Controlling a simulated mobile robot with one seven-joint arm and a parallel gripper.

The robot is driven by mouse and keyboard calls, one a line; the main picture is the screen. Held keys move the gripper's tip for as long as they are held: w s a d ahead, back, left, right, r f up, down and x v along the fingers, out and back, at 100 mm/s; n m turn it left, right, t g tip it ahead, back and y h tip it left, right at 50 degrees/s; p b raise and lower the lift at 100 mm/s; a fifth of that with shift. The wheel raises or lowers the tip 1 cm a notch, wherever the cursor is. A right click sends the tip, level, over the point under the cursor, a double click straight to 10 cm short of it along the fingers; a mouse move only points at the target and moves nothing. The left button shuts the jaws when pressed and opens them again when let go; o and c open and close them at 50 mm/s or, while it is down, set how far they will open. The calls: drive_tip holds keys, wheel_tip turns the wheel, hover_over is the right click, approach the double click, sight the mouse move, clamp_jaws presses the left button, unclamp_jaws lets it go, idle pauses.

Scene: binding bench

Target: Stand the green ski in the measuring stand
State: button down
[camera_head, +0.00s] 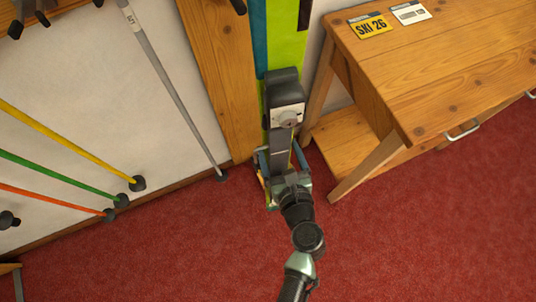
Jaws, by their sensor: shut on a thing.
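The green ski (285,40) stands upright, close to the wall, right of a wooden upright (218,70). It carries a black binding (285,80) with a pale plate and a round knob. My gripper (281,162) is low on the ski, below the binding, and shut on it. My gripper and wrist hide most of the ski's lower end, so I cannot tell whether it touches the floor or a base. A teal strip (258,40) runs along the ski's left side. I cannot tell clearly which parts belong to the measuring stand.
A wooden bench (450,75) with a yellow "SKI 26" card (370,26) and a white card (411,12) is close on the right. Grey (170,80), yellow (70,145), green (60,176) and orange (55,200) poles lean at left. Red carpet (400,240) is clear in front.

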drive_tip(key=w+d+f+n+y+b, duration=0.2)
drive_tip(key=w+d+f+b, duration=0.3)
drive_tip(key=b, duration=0.6)
drive_tip(key=shift+d+f+y, duration=0.3)
drive_tip(key=shift+d+f, duration=0.25)
drive_tip(key=shift+f, duration=0.65)
